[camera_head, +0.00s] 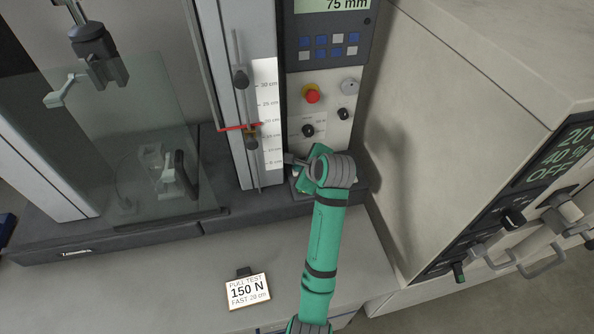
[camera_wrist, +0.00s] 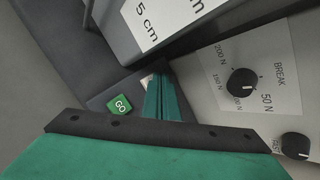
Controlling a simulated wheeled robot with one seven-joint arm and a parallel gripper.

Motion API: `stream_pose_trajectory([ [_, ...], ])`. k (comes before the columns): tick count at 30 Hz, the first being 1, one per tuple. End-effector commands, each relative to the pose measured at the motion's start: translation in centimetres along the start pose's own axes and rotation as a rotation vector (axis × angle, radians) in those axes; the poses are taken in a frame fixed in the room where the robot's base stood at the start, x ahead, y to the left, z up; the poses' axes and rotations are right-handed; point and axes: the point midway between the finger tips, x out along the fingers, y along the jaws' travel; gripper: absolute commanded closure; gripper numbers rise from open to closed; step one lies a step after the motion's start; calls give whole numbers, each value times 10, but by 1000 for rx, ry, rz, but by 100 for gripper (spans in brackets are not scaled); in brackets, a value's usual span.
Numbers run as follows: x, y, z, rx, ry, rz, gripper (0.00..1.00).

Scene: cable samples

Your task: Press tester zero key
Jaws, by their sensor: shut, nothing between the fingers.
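The tester's control panel (camera_head: 321,88) stands right of the ruler in the head view. It has a display (camera_head: 333,5) reading 75 mm and a keypad of blue and pale keys, their labels too small to read. My gripper (camera_head: 305,170) is shut and empty, low at the panel's foot. In the wrist view its shut green fingers (camera_wrist: 160,82) point at the dark ledge. A green GO key (camera_wrist: 120,105) lies just left of them. A pale patch (camera_wrist: 146,80) shows partly behind the fingertips; I cannot tell whether it is the zero key or whether they touch it.
The BREAK knob (camera_wrist: 242,83) and another black knob (camera_wrist: 295,146) are right of the fingers. A red button (camera_head: 312,95) sits higher on the panel. A clear shield (camera_head: 150,150) stands left. A cabinet (camera_head: 445,110) closes off the right. A 150 N card (camera_head: 248,291) stands in front.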

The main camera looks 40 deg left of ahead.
Motion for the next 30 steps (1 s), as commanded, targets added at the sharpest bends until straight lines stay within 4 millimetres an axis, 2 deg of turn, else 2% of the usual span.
stream_pose_trajectory([
  [12, 1, 1, -1, 0, 0, 0, 100],
  [30, -9, -7, 6, 0, 0, 0, 100],
])
